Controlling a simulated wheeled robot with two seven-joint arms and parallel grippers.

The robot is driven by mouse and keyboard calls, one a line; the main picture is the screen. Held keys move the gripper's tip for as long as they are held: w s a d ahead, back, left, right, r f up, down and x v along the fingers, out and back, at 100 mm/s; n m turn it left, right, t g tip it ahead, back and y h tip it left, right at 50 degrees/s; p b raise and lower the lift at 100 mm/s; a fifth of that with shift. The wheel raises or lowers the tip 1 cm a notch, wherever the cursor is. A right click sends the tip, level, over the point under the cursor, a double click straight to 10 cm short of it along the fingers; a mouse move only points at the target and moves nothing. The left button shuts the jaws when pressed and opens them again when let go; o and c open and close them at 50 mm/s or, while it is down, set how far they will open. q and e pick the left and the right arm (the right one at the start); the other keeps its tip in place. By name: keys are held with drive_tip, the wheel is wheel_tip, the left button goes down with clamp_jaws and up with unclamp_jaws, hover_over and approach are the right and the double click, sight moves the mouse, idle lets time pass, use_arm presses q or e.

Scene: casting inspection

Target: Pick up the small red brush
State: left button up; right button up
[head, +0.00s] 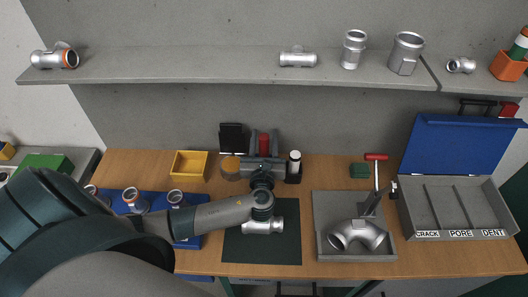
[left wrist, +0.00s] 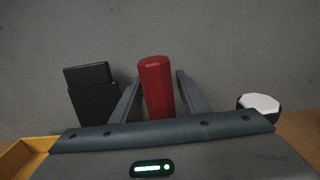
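The small red brush shows as an upright red faceted handle (head: 264,142) at the back of the table; it also shows in the left wrist view (left wrist: 156,88). Its lower end is hidden behind my gripper. My left gripper (head: 262,145) reaches it from the front, with one finger on each side of the red handle. In the left wrist view the fingers (left wrist: 158,98) stand apart, with a gap visible on the right side of the handle. My right gripper is not in view.
A yellow bin (head: 189,164) is farther left. A metal fitting (head: 263,227) lies on the dark mat (head: 284,252). A grey tray (head: 322,251) holds a pipe elbow.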

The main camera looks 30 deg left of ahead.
use_arm(q)
drive_tip(key=c, duration=0.8)
drive_tip(key=shift+s+d+r+b, duration=0.15)
drive_tip(key=shift+r+b, duration=0.25)
drive_tip(key=shift+b, duration=0.1)
wheel_tip(320, 180, up, 11)
drive_tip(key=shift+r+b, duration=0.1)
drive_tip(key=shift+b, duration=0.3)
drive_tip(key=shift+f+b+v, duration=0.15)
drive_tip(key=shift+b+v, duration=0.75)
drive_tip(key=shift+v, duration=4)
drive_tip(key=shift+f+b+v, duration=0.1)
drive_tip(key=shift+b+v, duration=0.75)
drive_tip(key=shift+v, duration=4.05)
